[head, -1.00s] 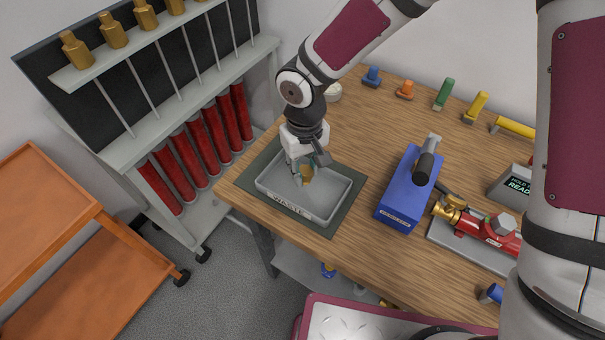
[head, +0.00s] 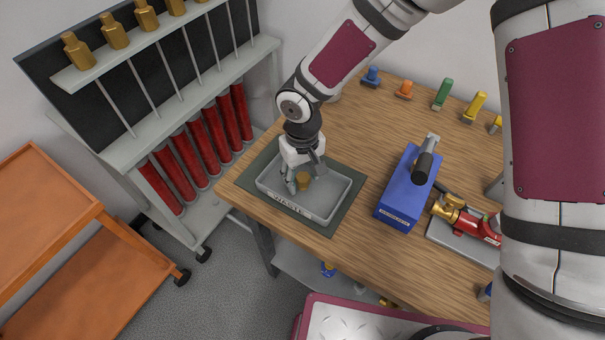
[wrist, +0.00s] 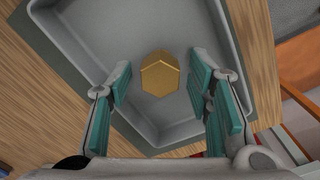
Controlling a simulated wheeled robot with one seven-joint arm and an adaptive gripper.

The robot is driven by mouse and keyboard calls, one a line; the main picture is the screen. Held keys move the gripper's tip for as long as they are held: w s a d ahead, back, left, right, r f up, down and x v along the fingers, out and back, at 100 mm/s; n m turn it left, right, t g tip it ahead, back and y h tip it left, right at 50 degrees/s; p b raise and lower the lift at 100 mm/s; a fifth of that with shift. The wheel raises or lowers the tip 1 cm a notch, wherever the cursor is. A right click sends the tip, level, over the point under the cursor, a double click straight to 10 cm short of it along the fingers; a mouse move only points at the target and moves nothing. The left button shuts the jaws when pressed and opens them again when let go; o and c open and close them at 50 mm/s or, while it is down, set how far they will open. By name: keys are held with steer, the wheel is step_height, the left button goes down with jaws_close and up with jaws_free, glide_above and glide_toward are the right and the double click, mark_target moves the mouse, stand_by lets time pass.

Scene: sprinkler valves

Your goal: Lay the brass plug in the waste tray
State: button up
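The brass plug (head: 303,181) is in the grey waste tray (head: 340,207), apparently on its floor. In the wrist view the plug (wrist: 160,74) shows its faceted gold end, with the tray's wall (wrist: 85,70) around it. My gripper (head: 301,175) is low inside the tray at the plug. In the wrist view its teal-padded fingers (wrist: 160,86) stand open, one to each side of the plug, with a clear gap on both sides. The plug's underside is hidden.
The tray sits on a dark green mat (head: 341,217) near the wooden bench's (head: 365,150) left edge. A blue device (head: 405,195) with a black handle stands to the right, then a red and brass valve assembly (head: 470,222). A rack (head: 160,125) with red tubes stands left.

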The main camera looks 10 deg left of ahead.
mark_target(303, 176)
step_height(303, 176, up, 12)
steer(key=shift+r, duration=0.2)
stand_by(0.5)
steer(key=s+d+r+m+t+h, duration=0.1)
steer(key=d+r+m, duration=0.1)
steer(key=d+r, duration=0.6)
steer(key=s+d+r+m+t, duration=0.1)
steer(key=d+r+m+t, duration=0.1)
steer(key=d+r, duration=0.55)
steer(key=s+d+r+m+t+y, duration=0.1)
steer(key=s+d+r+m, duration=0.3)
steer(key=s+d, duration=0.8)
steer(key=shift+d+r+t, duration=0.6)
steer(key=shift+d+t, duration=0.1)
